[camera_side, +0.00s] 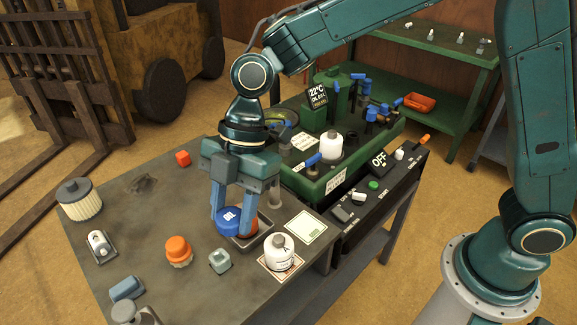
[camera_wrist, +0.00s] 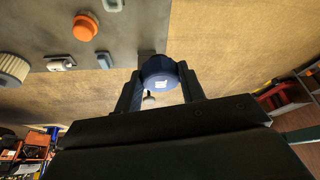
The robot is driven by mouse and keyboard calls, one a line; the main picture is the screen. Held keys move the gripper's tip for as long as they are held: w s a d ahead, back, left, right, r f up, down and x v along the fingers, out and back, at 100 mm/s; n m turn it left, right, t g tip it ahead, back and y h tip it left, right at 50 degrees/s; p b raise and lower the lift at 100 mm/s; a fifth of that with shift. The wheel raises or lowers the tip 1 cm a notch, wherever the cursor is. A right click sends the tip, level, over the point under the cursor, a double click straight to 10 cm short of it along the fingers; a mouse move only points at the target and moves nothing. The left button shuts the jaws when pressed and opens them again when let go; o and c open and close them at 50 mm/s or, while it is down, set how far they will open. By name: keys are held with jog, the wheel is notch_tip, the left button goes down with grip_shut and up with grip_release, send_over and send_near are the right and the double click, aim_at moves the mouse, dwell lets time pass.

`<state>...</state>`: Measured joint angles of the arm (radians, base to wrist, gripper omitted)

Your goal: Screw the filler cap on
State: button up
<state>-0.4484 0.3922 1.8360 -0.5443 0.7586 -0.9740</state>
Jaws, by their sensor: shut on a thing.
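My gripper (camera_side: 232,212) is shut on a blue cap (camera_side: 229,219) with a small white mark. It holds the cap over a dark tray (camera_side: 262,238) on the grey bench. In the wrist view the blue cap (camera_wrist: 160,80) sits between the two fingers (camera_wrist: 160,92). Part of a red-orange thing (camera_side: 247,227) shows in the tray, behind a finger. A green machine (camera_side: 312,178) stands behind the bench, with a white container (camera_side: 330,146) and blue fittings on top. I cannot tell where its filler opening is.
A black control panel (camera_side: 375,185) lies right of the green machine. The bench's left middle has free room.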

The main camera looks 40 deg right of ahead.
dwell(0.3)
jog(key=w+d+f+m+t, duration=0.15)
jog(key=w+d, duration=0.25)
jog(key=d, duration=0.4)
jog(key=w+d+m, duration=0.3)
jog(key=w+d, duration=0.2)
jog(key=d, duration=0.3)
jog(key=w+d+f+m+t, duration=0.15)
jog(key=w+d, duration=0.25)
jog(key=d, duration=0.4)
jog(key=s+d+f+m, duration=0.1)
jog(key=d+m, duration=0.2)
jog(key=d, duration=1)
jog(key=s+d+f+m+t+h, duration=0.1)
jog(key=d+m, duration=0.2)
jog(key=d, duration=1.1)
jog(key=shift+s+d+f+t, duration=0.15)
jog(key=shift+s+f+t, duration=0.1)
jog(key=shift+s+t, duration=0.05)
jog(key=shift+f, duration=0.15)
jog(key=shift+f, duration=2.5)
jog(key=shift+f, duration=0.3)
